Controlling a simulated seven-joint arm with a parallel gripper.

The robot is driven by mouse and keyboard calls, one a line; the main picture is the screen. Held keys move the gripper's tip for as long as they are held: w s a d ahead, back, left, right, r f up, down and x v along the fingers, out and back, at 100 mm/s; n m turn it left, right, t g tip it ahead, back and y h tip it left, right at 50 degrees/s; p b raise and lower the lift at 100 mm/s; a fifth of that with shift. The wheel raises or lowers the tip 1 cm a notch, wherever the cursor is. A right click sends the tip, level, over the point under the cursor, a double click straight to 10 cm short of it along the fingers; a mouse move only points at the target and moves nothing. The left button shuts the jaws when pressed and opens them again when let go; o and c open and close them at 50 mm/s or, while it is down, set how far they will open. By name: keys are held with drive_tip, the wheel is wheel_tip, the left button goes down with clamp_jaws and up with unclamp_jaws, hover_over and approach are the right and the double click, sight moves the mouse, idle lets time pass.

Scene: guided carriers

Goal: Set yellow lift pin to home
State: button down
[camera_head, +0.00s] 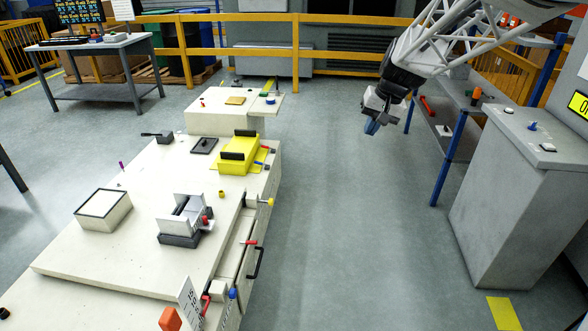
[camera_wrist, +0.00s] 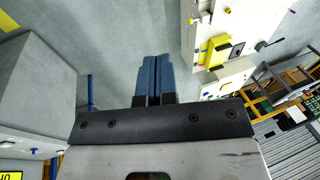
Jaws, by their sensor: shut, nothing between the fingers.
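A pin with a yellow knob (camera_head: 270,202) sticks out from the right edge of the pale workbench; I cannot tell for sure that it is the lift pin. A yellow block carrier (camera_head: 226,168) with black bars stands on the bench behind it and also shows in the wrist view (camera_wrist: 212,48). Small red and blue pins are beside this carrier. My gripper (camera_head: 371,127) hangs over the floor to the right of the bench, apart from everything. Its blue fingers (camera_wrist: 153,62) are together and empty. A home mark cannot be made out.
The pale workbench (camera_head: 110,245) also bears a silver carrier (camera_head: 182,226) and a white-topped box (camera_head: 103,209). A black handle (camera_head: 256,263) and a red-knobbed pin (camera_head: 250,242) stick out from its right side. A grey cabinet (camera_head: 510,205) stands right. The floor between is clear.

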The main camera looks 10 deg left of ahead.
sight(265, 201)
drive_tip(key=w+a+f+y, duration=0.1)
drive_tip(key=w+a+f, duration=0.3)
drive_tip(key=w+f, duration=0.55)
drive_tip(key=w+a+f+y, duration=0.1)
drive_tip(key=w+a+f, duration=0.4)
drive_tip(key=w, duration=0.8)
drive_tip(key=w+a+f+y, duration=0.1)
drive_tip(key=w+a+f, duration=0.2)
drive_tip(key=w+f, duration=0.7)
drive_tip(key=w+a+f+y, duration=0.1)
drive_tip(key=w+a+f, duration=0.3)
drive_tip(key=f, duration=0.9)
drive_tip(key=w+a+f+y, duration=0.1)
drive_tip(key=w+a+f, duration=0.3)
drive_tip(key=f, duration=1)
drive_tip(key=w+a+f+g+y, duration=0.1)
drive_tip(key=w+a+f, duration=0.3)
drive_tip(key=f, duration=0.9)
drive_tip(key=shift+w+f, duration=0.15)
drive_tip(key=shift+w, duration=1.1)
drive_tip(key=shift+a+f, duration=0.1)
drive_tip(key=a+r+x, duration=0.2)
drive_tip(key=x, duration=1)
drive_tip(key=shift+a+f, duration=0.15)
drive_tip(key=shift+f, duration=0.05)
